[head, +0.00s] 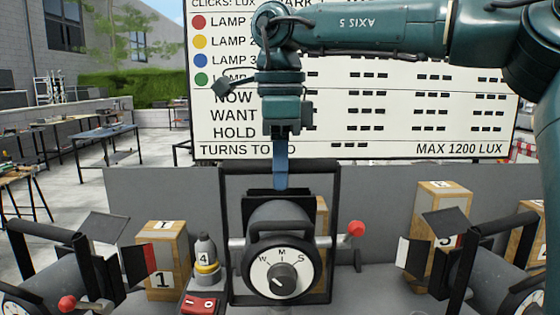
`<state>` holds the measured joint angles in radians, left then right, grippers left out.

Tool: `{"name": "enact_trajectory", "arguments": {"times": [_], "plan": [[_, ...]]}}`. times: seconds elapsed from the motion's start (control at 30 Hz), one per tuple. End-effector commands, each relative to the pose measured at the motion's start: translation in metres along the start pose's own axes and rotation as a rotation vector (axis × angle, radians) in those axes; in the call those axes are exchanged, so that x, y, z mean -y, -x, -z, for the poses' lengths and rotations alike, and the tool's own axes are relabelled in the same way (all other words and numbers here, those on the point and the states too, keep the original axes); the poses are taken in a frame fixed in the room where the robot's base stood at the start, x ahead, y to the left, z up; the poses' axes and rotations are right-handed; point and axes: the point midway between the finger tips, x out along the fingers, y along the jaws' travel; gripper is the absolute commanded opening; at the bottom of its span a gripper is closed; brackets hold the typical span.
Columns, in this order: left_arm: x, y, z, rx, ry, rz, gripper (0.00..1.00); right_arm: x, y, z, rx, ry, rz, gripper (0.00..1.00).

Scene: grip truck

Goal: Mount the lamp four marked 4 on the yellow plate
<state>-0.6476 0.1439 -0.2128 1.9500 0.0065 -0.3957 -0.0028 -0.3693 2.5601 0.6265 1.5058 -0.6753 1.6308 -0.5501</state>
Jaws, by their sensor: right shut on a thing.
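My right gripper (281,180) points straight down above the middle lamp. A narrow blue part runs down from its jaw mount, and its lower end is hidden behind the lamp's top edge. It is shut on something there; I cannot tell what. The middle lamp (282,228) is grey, with a W-M-S dial facing me and a black frame around it. A small grey bottle-shaped piece marked 4 (204,257) stands upright with a yellow band at its base, left of the frame. No yellow plate can be made out clearly. My left gripper is not in view.
Lamps with dials stand at left (75,265) and right (465,270). Wooden blocks marked 1 (163,280) and 3 (447,195) stand near them. A red switch (202,304) is in front of the piece marked 4. Red knobs jut out. A grey panel (400,190) runs behind, below a board.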

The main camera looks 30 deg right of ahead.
Motion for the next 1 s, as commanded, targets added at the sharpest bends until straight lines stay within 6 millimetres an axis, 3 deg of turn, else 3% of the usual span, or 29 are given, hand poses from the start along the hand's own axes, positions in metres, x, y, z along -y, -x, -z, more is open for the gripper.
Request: {"name": "enact_trajectory", "arguments": {"times": [0.5, 1.0], "plan": [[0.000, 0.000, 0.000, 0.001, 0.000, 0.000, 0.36, 0.000, -0.029, 0.000, 0.006, 0.001, 0.005, 0.00], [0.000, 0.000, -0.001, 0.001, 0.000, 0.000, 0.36, 0.000, -0.033, 0.000, 0.006, 0.001, 0.005, 0.00]]}}
